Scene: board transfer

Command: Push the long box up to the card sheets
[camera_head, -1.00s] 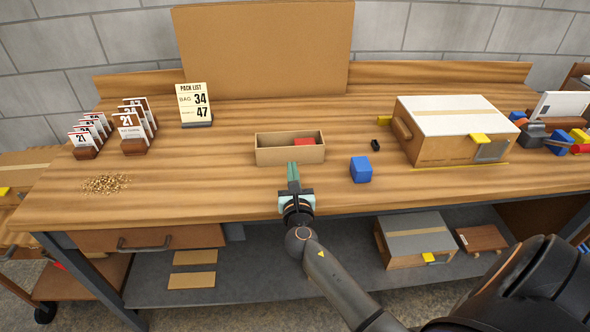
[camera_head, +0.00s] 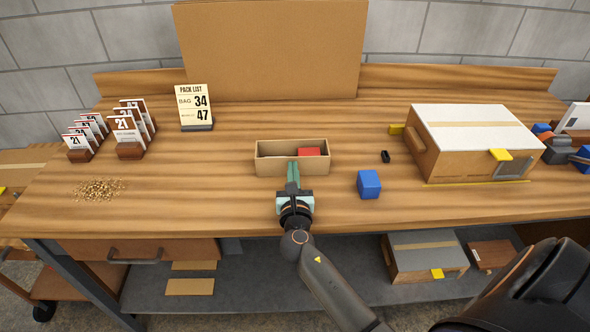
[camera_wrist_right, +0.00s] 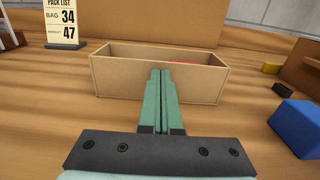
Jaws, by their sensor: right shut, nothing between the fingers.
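The long box (camera_head: 275,168) is an open, brown cardboard tray near the middle of the table, with a red item (camera_head: 309,152) inside at its right end. It also fills the middle of the right wrist view (camera_wrist_right: 115,79). A large brown card sheet (camera_head: 270,55) stands upright at the back of the table, with bare wood between it and the box. My right gripper (camera_head: 293,166) is shut and empty, its green fingertips at the middle of the box's front wall; I cannot tell whether they touch. The fingers hide a little of that wall. My left gripper is not in view.
A blue block (camera_head: 369,184) and a small black item (camera_head: 385,156) lie right of the box. A larger box with a white top (camera_head: 475,128) stands further right. A pack list sign (camera_head: 195,105), calendar stands (camera_head: 128,135) and loose grains (camera_head: 98,188) are at the left.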

